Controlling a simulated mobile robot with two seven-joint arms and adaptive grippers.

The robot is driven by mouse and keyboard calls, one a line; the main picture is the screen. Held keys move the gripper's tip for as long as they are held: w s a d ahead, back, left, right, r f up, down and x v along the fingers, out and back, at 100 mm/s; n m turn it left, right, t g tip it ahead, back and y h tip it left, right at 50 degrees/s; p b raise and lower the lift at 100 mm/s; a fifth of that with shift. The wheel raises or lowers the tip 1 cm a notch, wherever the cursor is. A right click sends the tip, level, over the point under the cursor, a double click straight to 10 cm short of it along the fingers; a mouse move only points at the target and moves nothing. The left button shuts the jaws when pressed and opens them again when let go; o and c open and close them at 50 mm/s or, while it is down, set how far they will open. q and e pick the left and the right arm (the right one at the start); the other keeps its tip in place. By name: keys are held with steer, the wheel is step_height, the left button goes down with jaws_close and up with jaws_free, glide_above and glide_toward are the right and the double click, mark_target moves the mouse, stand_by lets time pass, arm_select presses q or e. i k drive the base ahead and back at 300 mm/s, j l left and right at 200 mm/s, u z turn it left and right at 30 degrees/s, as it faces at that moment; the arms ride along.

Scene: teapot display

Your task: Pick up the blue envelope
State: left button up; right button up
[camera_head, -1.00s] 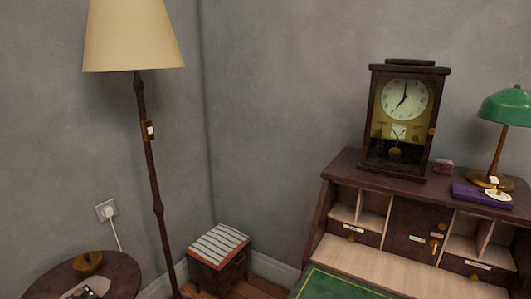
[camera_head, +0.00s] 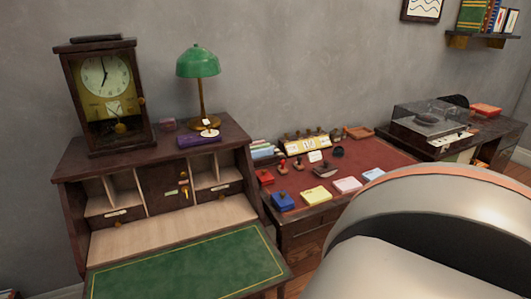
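I cannot clearly pick out a blue envelope. A small blue block-like item (camera_head: 283,201) sits at the front left of the red-topped desk (camera_head: 378,153). A flat pale-blue item (camera_head: 372,174) lies at the desk's front edge, close to my arm in the picture; I cannot tell whether it is an envelope. A stack of papers or books (camera_head: 262,150) with bluish and green edges is at the desk's left back. Neither gripper shows; a large pale link of my arm fills the lower right and hides part of the desk.
A dark bureau (camera_head: 70,160) with a lowered green writing flap (camera_head: 185,270) stands at left, bearing a clock (camera_head: 103,95) and green lamp (camera_head: 198,62). Stamps, a yellow pad (camera_head: 317,195) and a pink pad (camera_head: 348,185) lie on the desk. A record player (camera_head: 433,118) stands further right.

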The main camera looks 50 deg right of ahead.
mark_target(268, 151)
steer(key=z, duration=1.7)
steer(key=i+l, duration=0.15)
steer(key=l, duration=0.2)
steer(key=i+l, duration=0.15)
steer(key=l, duration=0.25)
steer(key=i+l+u, duration=0.1)
steer(key=l, duration=0.25)
steer(key=i+l, duration=0.2)
steer(key=l, duration=0.15)
steer(key=i+l, duration=0.15)
steer(key=l, duration=0.25)
steer(key=i+l+u, duration=0.1)
steer(key=l, duration=0.25)
steer(key=i+l, duration=0.15)
steer(key=l, duration=0.25)
